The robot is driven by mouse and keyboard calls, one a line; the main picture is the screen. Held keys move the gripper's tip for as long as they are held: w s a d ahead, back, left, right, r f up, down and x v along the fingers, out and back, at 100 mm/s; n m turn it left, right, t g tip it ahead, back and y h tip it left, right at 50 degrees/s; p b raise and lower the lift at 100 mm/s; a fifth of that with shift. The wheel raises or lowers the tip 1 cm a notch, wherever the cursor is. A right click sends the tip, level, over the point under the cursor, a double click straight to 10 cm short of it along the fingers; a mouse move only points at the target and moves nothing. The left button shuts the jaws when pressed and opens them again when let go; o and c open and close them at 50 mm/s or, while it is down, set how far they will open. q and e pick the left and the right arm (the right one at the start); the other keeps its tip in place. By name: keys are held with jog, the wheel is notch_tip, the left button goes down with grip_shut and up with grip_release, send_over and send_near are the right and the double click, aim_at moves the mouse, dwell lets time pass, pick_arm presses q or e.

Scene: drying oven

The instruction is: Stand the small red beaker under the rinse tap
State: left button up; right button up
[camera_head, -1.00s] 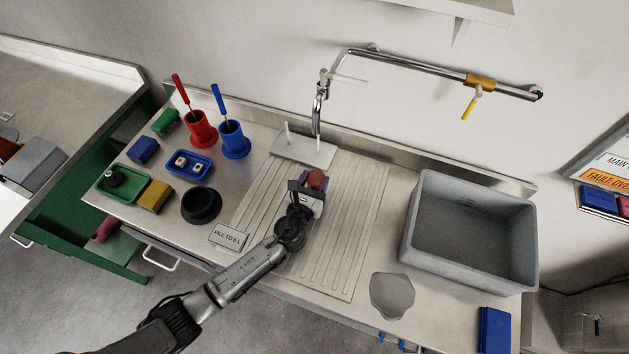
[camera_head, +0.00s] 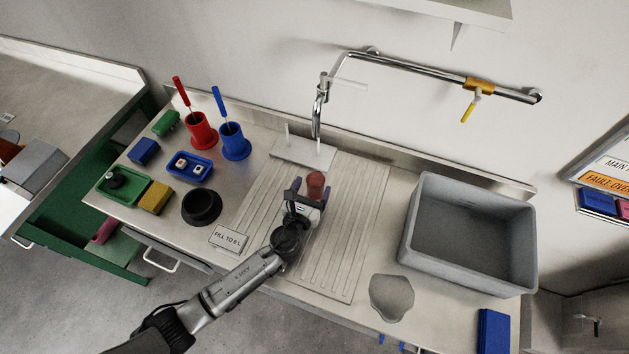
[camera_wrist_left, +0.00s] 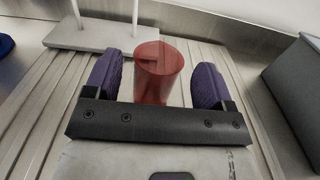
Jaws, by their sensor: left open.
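The small red beaker (camera_head: 316,184) stands upright on the ribbed drainboard (camera_head: 350,225), just in front of the tap's base plate. It also shows in the left wrist view (camera_wrist_left: 158,72), between two purple finger pads with a gap on each side. My left gripper (camera_head: 309,190) is open around or just behind the beaker; it also shows in the left wrist view (camera_wrist_left: 155,85). The rinse tap (camera_head: 318,105) has its spout above the base plate (camera_head: 303,150), behind the beaker. My right gripper is not in view.
A grey basin (camera_head: 470,235) stands to the right. A red cup (camera_head: 200,130), a blue cup (camera_head: 235,141), a black bowl (camera_head: 201,206) and a "fill to" sign (camera_head: 229,238) stand to the left. The drainboard's right part is clear.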

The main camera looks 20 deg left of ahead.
pick_arm(q)
jog(key=s, duration=0.9)
jog(key=shift+s, duration=0.4)
jog(key=shift+a, duration=0.1)
